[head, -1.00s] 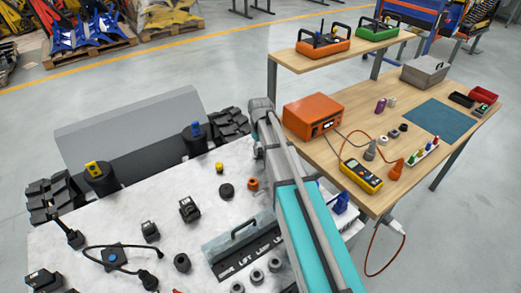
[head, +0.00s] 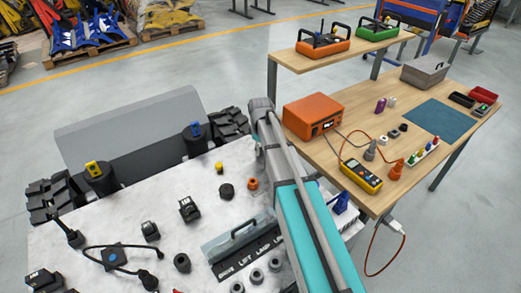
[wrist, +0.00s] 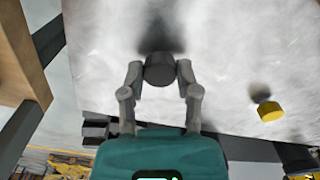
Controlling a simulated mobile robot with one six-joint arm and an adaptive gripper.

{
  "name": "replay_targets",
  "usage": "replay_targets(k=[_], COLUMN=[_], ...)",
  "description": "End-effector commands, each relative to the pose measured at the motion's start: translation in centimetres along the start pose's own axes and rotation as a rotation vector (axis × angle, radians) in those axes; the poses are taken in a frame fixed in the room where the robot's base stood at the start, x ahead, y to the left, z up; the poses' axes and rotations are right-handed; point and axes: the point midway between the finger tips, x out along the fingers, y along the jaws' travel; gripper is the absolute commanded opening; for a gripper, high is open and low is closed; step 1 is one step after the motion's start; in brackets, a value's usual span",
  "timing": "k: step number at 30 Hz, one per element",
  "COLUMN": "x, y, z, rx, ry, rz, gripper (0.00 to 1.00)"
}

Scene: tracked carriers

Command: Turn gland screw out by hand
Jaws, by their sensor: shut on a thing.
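In the wrist view my gripper (wrist: 160,80) has its two fingers closed on the sides of a short dark grey cylinder, which looks like the gland screw (wrist: 160,69). The cylinder stands out over the pale speckled top (wrist: 225,60), with a dark shadow beyond it. I cannot tell whether it is still seated in a hole or thread. A yellow cap (wrist: 270,110) stands apart to its right.
In the head view a yellow knob (head: 219,167), a dark round piece (head: 226,191) and an orange ring piece (head: 252,184) stand left of my arm. A clear cover with a handle (head: 240,243) lies nearer. A wooden bench (head: 310,150) is close on the right.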

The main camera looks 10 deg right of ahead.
Motion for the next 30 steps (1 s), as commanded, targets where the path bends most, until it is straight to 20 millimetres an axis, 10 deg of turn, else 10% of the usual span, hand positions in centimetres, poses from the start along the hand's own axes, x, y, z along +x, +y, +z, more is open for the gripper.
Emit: replay_targets(k=[30], x=[0.05], y=[-0.14], z=[0.13], rx=[-0.596], ry=[-0.002], rz=[-0.004], gripper=[0.08])
